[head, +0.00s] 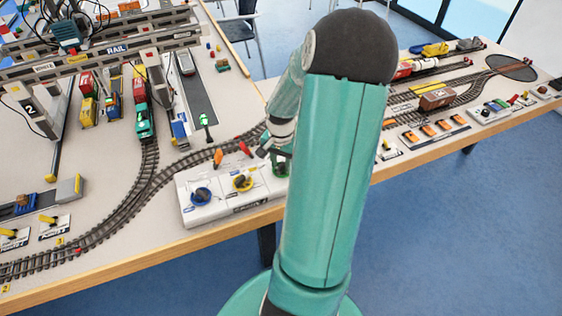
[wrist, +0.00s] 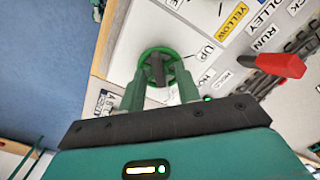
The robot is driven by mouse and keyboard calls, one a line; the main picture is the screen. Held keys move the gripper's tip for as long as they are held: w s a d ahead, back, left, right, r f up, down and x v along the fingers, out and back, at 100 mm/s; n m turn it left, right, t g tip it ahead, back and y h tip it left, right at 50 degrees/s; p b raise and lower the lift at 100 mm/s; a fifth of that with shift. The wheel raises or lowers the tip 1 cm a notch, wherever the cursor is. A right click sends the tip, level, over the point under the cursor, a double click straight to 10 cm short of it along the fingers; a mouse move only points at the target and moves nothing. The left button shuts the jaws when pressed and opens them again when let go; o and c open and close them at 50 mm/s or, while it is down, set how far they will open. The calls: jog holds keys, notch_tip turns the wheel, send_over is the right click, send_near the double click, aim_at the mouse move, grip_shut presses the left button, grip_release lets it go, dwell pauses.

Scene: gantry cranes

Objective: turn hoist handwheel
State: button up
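A green handwheel (wrist: 160,54) with a dark bar across its middle is on a white control panel (wrist: 130,50) in the wrist view. A label reading UP is beside it. My gripper (wrist: 161,92) is open, with its two green fingers apart at the wheel's near side. I cannot tell whether they touch the rim. In the head view the green handwheel (head: 281,169) is partly hidden by my arm, and my gripper (head: 273,150) is just above it. A yellow handwheel (head: 243,183) and a blue handwheel (head: 202,195) are on the same panel to its left.
Model train track (head: 150,180) runs behind the panel. Gantry cranes (head: 105,55) stand at the back left. The wooden table edge (head: 130,268) is in front of the panel.

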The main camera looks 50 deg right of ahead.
grip_shut()
jog(key=shift+n, duration=0.3)
jog(key=n, duration=0.4)
jog(key=shift+s+d+r, duration=0.1)
jog(key=n, duration=0.4)
jog(key=shift+s+d+n, duration=0.1)
jog(key=shift+n, duration=0.3)
dwell(0.3)
grip_release()
